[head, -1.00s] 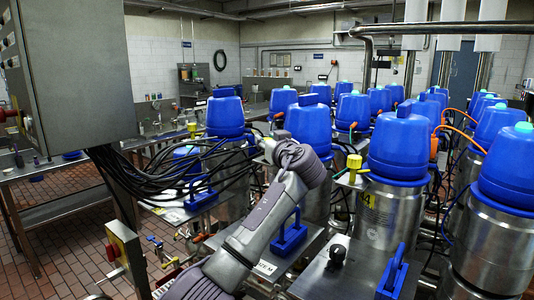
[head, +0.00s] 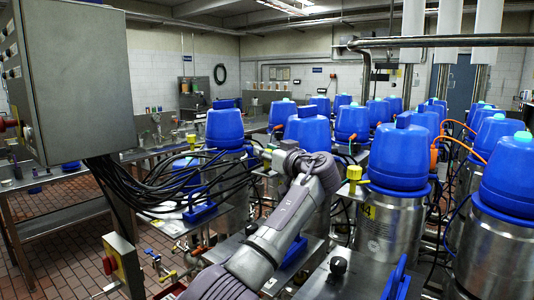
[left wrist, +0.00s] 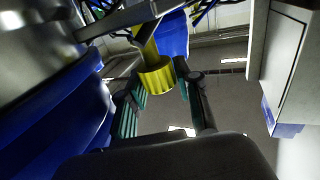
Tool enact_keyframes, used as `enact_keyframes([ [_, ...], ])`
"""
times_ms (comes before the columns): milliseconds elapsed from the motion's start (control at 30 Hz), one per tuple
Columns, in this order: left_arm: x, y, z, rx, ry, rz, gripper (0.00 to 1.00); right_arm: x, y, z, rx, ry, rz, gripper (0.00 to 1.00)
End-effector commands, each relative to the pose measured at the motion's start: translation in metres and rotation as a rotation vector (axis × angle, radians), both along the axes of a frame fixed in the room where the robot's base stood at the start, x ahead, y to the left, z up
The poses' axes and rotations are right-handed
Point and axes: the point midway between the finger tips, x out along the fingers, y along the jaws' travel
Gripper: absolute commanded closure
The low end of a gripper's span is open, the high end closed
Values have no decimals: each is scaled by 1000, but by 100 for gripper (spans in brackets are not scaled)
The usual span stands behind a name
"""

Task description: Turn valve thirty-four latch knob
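A yellow ribbed latch knob (left wrist: 157,78) on a yellow stem fills the middle of the left wrist view. My left gripper (left wrist: 161,94) has its two fingers apart, one on each side of the knob, with green pads showing. Some space seems to show between knob and pads. In the head view my left arm reaches up from the bottom to the middle of the valve rows; its wrist hides its fingers and the knob there. Similar yellow knobs show at the left valve (head: 192,139) and beside a steel valve on the right (head: 354,175). My right gripper is out of view.
Blue-capped steel valves (head: 400,155) stand in close rows around the arm. Black cables (head: 150,185) hang from a grey control box (head: 70,80) at the left. Brick floor (head: 60,255) lies open at the lower left.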

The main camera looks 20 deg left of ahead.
Motion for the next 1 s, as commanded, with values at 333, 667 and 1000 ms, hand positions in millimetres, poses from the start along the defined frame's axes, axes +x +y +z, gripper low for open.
enact_keyframes([
  [333, 0, 0, 0, -1, 0, 0, 43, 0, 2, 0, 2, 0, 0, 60],
  [667, 0, 0, -1, -1, 2, -20, 43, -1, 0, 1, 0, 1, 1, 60],
  [1000, -1, 3, 3, 1, 1, -245, 43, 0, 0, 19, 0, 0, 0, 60],
])
